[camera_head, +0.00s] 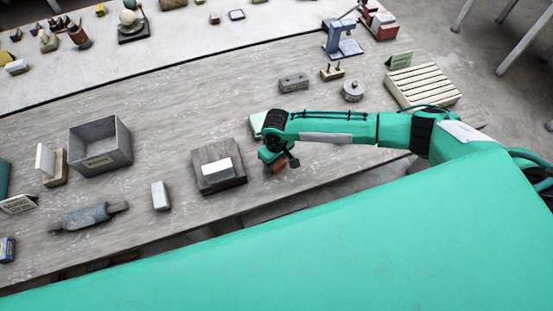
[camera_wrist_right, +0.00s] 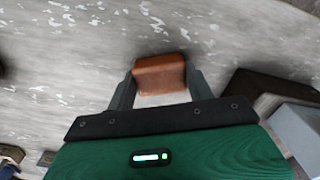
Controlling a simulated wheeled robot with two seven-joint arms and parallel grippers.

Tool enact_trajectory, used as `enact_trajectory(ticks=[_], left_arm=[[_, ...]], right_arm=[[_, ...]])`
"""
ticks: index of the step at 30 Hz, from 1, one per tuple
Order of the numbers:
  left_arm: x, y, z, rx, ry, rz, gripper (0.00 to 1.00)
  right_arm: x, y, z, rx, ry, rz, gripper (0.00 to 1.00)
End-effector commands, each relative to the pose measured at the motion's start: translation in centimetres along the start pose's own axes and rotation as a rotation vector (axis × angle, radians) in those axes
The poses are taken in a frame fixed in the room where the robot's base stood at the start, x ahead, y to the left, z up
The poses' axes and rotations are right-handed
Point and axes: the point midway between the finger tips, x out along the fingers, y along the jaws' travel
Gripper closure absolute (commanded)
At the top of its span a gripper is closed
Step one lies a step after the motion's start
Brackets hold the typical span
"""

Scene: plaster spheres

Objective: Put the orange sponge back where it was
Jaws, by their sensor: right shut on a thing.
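The orange sponge (camera_wrist_right: 160,74) is a brownish-orange block between the two fingers of my right gripper (camera_wrist_right: 160,92). My right gripper is shut on it. In the head view the sponge (camera_head: 279,167) shows just below the right gripper (camera_head: 284,163), near the front edge of the grey table (camera_head: 330,150). I cannot tell whether the sponge touches the table. A dark wooden board (camera_head: 219,183) with a pale block (camera_head: 217,169) on it lies just left of the gripper. My left gripper does not show.
A grey open box (camera_head: 100,147), a pale upright block (camera_head: 160,196) and a rolling pin (camera_head: 88,217) are to the left. A slatted rack (camera_head: 422,86) stands at right. Bare table lies between the box and the board.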

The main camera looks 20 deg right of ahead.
Motion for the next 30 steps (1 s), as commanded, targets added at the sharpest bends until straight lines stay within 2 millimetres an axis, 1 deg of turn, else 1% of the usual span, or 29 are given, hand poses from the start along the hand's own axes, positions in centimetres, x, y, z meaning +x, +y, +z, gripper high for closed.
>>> enact_trajectory(ticks=[6, 7, 9, 10, 17, 22, 26, 30], left_arm=[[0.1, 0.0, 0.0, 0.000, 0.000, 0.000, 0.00], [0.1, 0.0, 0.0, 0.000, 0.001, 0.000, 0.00], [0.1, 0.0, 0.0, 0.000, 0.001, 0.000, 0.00], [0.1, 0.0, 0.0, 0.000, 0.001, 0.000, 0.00], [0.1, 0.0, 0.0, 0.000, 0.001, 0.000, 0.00], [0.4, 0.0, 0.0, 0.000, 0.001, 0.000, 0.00], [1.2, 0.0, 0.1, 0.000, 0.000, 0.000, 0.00], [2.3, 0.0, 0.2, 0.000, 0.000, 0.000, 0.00]], right_arm=[[0.2, 0.0, 0.0, 0.001, 0.000, 0.000, 0.75], [0.1, 0.0, 0.0, 0.000, 0.000, 0.000, 0.41], [0.1, 0.0, 0.0, 0.000, 0.000, 0.000, 0.28], [0.1, 0.0, 0.0, 0.000, 0.000, 0.000, 0.25], [0.1, 0.0, 0.0, 0.001, 0.000, 0.000, 0.25], [-0.6, 0.0, -0.1, 0.001, 0.001, -0.001, 0.25], [-2.4, 0.1, -0.1, 0.001, 0.003, 0.000, 0.25], [-5.4, 0.0, -0.1, -0.001, 0.005, -0.001, 0.25]])
